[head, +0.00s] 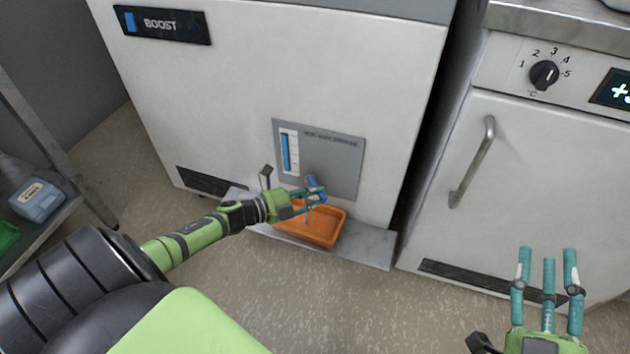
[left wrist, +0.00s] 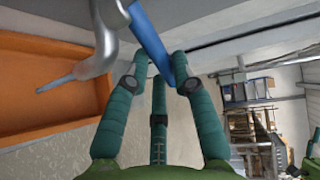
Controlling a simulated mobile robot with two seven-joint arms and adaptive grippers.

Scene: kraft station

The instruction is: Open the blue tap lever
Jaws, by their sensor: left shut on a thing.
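The blue tap lever (head: 313,186) is on the tap low on the front of the white machine, beside a grey panel. In the left wrist view the lever (left wrist: 149,38) is a flat blue bar running down between my fingertips. My left gripper (head: 318,192) is shut on the lever; in the left wrist view its teal fingers (left wrist: 160,65) close around the lever's end. The grey metal tap spout (left wrist: 104,50) is beside the lever. My right gripper (head: 547,255) is at the lower right with its fingers apart and empty, away from the tap.
An orange tray (head: 325,234) sits below the tap on a metal ledge (head: 363,248). The white machine (head: 300,70) bears a BOOST label. To the right stands a cabinet with a handle (head: 474,160) and a black knob (head: 544,74). A shelf at left holds a blue container (head: 37,200).

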